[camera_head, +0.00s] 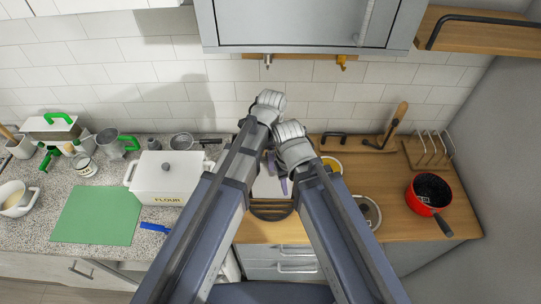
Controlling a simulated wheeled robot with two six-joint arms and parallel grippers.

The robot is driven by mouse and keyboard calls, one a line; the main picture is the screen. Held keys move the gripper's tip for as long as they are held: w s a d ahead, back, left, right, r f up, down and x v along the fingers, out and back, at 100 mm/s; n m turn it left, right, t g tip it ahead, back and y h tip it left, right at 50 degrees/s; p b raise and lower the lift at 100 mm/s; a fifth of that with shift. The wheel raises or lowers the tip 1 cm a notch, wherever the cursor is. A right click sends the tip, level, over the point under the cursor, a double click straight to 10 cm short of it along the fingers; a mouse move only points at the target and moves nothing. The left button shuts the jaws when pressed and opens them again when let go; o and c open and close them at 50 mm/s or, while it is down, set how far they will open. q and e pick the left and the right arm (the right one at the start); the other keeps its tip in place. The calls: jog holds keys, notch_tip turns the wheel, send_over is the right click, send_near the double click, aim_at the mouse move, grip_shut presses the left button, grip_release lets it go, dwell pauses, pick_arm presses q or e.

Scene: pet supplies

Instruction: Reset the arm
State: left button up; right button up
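My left arm comes up from the bottom middle, and its end, with the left gripper (269,101), is in front of the tiled wall. My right arm rises beside it, and its end, with the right gripper (293,142), is just right of and below the left one. The two arm ends are close together, above the back of the counter. The fingers of both grippers are hidden or too small to make out, so I cannot tell whether they are open. I see nothing clearly held.
A white flour box (165,184) and green mat (97,215) are on the stone counter at left. A red pot (418,196) and wooden rack (431,153) are on the wooden counter at right. A grey cabinet (300,22) hangs above my arms.

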pick_arm(q)
notch_tip(320, 180, up, 3)
jog(key=shift+f+p, duration=0.1)
jog(key=shift+p, duration=0.75)
pick_arm(e)
notch_tip(320, 180, up, 3)
jog(key=shift+f, duration=0.15)
pick_arm(q)
jog(key=shift+f, duration=0.1)
